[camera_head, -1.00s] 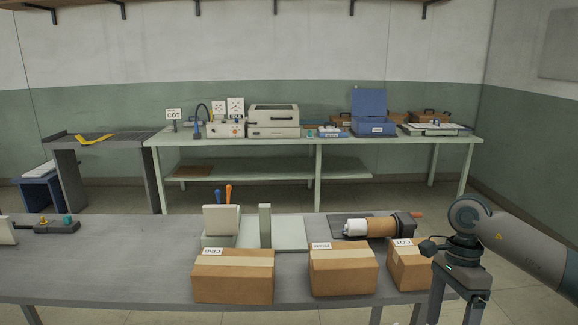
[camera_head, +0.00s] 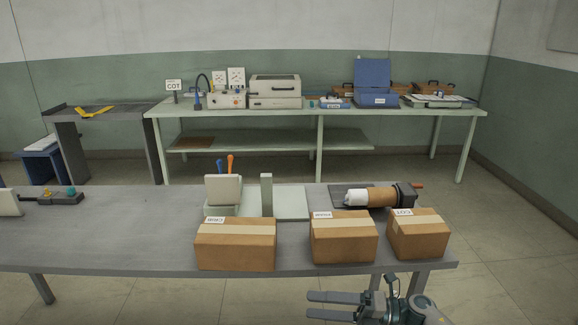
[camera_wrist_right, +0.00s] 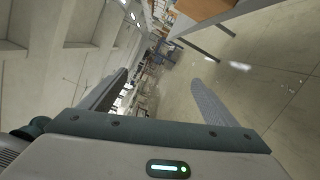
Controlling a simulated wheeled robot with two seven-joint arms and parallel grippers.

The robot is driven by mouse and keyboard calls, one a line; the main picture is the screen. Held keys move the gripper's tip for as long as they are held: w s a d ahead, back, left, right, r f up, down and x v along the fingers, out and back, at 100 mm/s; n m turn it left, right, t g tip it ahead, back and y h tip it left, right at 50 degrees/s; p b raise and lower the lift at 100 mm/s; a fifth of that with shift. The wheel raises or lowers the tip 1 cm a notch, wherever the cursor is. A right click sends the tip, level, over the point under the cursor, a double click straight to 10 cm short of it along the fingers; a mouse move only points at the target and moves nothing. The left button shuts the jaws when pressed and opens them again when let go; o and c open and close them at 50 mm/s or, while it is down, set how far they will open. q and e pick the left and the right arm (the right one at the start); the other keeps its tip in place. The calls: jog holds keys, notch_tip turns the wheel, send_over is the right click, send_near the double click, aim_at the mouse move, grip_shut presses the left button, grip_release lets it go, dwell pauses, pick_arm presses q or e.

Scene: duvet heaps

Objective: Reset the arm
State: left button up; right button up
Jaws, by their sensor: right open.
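My right gripper (camera_head: 336,306) is low at the bottom of the head view, in front of the near table's edge and below the cardboard boxes. Its two fingers point left, are apart, and hold nothing. In the right wrist view the open fingers (camera_wrist_right: 155,90) frame a tilted view of the room, with nothing between them. My left gripper is not in view.
The near grey table (camera_head: 110,235) bears a left box (camera_head: 235,247), a middle box (camera_head: 343,240) and a right box (camera_head: 418,236) along its front edge. A roller-like device (camera_head: 380,197) lies behind them. Floor (camera_head: 510,270) is clear to the right.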

jog(key=d+f+m+t+h, duration=0.3)
jog(key=f+m+t, duration=0.1)
jog(key=f+m, duration=0.4)
jog(key=s+d+f+m+t+h, duration=0.1)
jog(key=d+f+m+t+h, duration=0.2)
jog(key=f+m, duration=0.55)
jog(key=d+f+m+t+h, duration=0.25)
jog(key=f+m+t, duration=0.3)
jog(key=f, duration=0.45)
jog(key=s+d+f+m+g+h, duration=0.2)
jog(key=s+f+m+h, duration=0.1)
jog(key=s+f, duration=0.35)
jog(key=s+d+f+m+g+h, duration=0.1)
jog(key=s+d+f+m+h, duration=0.1)
jog(key=s+f+m, duration=0.45)
jog(key=s+f+m+g+h, duration=0.1)
jog(key=s+f+g, duration=0.1)
jog(key=s+f, duration=0.4)
jog(key=s+f+m+g+h, duration=0.1)
jog(key=s+f, duration=0.5)
jog(key=s, duration=0.7)
jog(key=s+f+m+g+h, duration=0.1)
jog(key=s+f+g, duration=0.3)
jog(key=s, duration=0.5)
notch_tip(320, 180, down, 2)
jog(key=shift+s+d+f+m, duration=0.1)
jog(key=shift+s+d+m, duration=0.2)
jog(key=shift+m, duration=0.35)
jog(key=shift+c, duration=0.6)
